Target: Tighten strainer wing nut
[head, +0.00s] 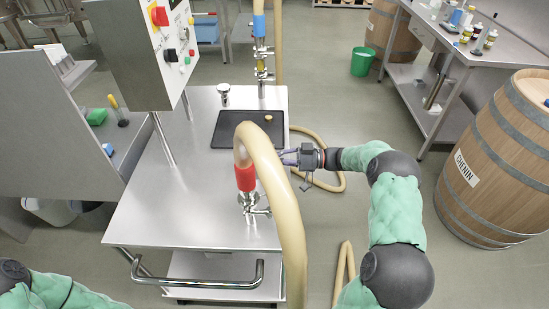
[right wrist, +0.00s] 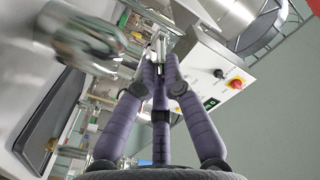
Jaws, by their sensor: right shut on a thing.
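My right gripper (head: 284,156) reaches in from the right over the steel cart, just behind the thick cream hose, which partly hides its tips. In the right wrist view its fingers (right wrist: 159,58) converge and are shut on a small metal piece (right wrist: 157,38), which looks like the wing nut; its wings are not clear. A shiny, blurred steel body (right wrist: 85,38), perhaps the strainer, is close to the fingertips at upper left. In the head view the strainer and wing nut are hidden behind the hose and gripper. My left arm shows at the lower left, but its gripper is out of frame.
The cream hose (head: 276,165) arches over the cart (head: 170,215), with a red cuff (head: 245,178) above a steel valve fitting (head: 252,203). A black tray (head: 222,132) and small steel fitting (head: 224,93) are behind. A control box (head: 142,50) stands left. A barrel (head: 500,165) stands right.

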